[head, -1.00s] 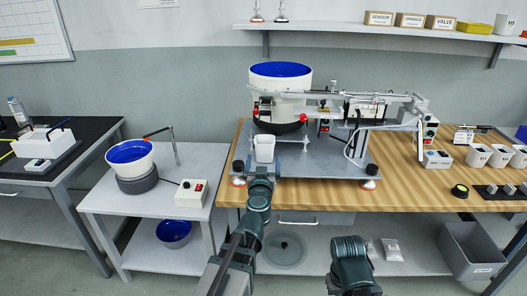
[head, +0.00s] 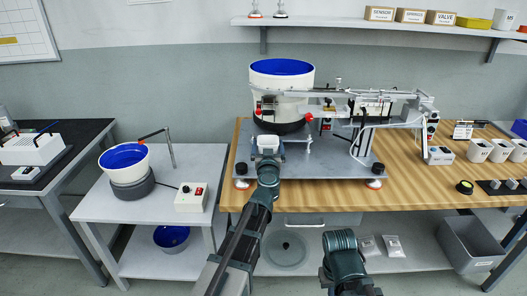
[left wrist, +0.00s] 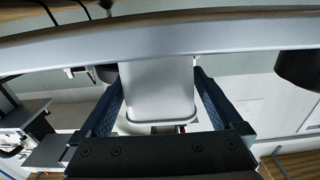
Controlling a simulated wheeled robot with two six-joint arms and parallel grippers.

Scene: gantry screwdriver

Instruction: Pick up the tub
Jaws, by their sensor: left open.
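The tub is a small white container (head: 267,141) at the front of the grey machine plate, below the blue-lined bowl in the head view. My left gripper (head: 268,156) reaches it from the front and covers its lower part. In the left wrist view the pale tub (left wrist: 158,92) stands between the two dark fingers of my open left gripper (left wrist: 158,72). A narrow gap shows beside the tub on each side. My right arm shows at the bottom of the head view, but its gripper is out of sight.
The grey plate (head: 330,166) carries the large bowl feeder (head: 282,88) just behind the tub. A black-topped knob (head: 241,169) stands left of my gripper. A side table (head: 130,211) holds a smaller bowl (head: 124,157) and a control box (head: 191,198).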

